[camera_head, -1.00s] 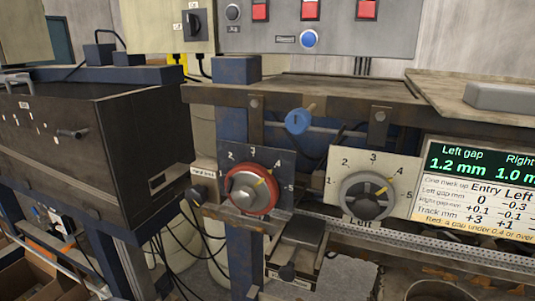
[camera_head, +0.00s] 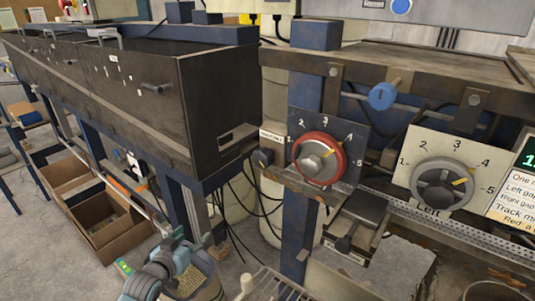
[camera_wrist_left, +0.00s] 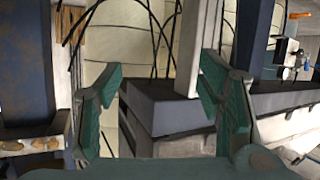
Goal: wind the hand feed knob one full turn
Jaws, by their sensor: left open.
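A small dark knob (camera_head: 263,157) sits at the left end of the machine's front rail, under a white label (camera_head: 271,136) whose print is too small to read surely; it looks like the hand feed knob. A larger red-rimmed dial knob (camera_head: 319,158) is just right of it. My left gripper (camera_head: 160,272) shows at the bottom of the head view, well below and left of the dark knob and apart from it. In the left wrist view its teal fingers (camera_wrist_left: 162,92) are spread with nothing between them. My right gripper is not in view.
A dark oven-like cabinet (camera_head: 215,100) stands left of the knob. Black cables hang below the rail. A grey dial (camera_head: 440,184) and a blue knob (camera_head: 382,96) are to the right. Cardboard boxes (camera_head: 105,230) and a bin (camera_head: 195,280) stand low at left.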

